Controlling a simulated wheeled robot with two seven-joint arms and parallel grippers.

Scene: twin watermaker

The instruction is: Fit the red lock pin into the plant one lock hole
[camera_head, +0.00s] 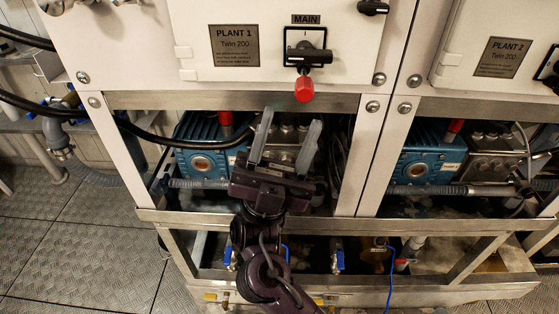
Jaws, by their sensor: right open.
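The red lock pin (304,90) shows just below the black handle of the plant one MAIN switch (306,57). I see its red head; whether its shaft sits in a hole is hidden. My right gripper (291,118) points up toward the switch panel, its two pale fingers apart with nothing between them. Its fingertips are a little below the red pin in the picture, apart from it. The lock hole itself cannot be made out. My left gripper is not in view.
The PLANT 1 label (234,46) is left of the switch, and the PLANT 2 label (498,57) is on the right cabinet. A metal crossbar (225,101) runs below the panel. Blue pumps (203,148) and hoses fill the open frame behind my gripper.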

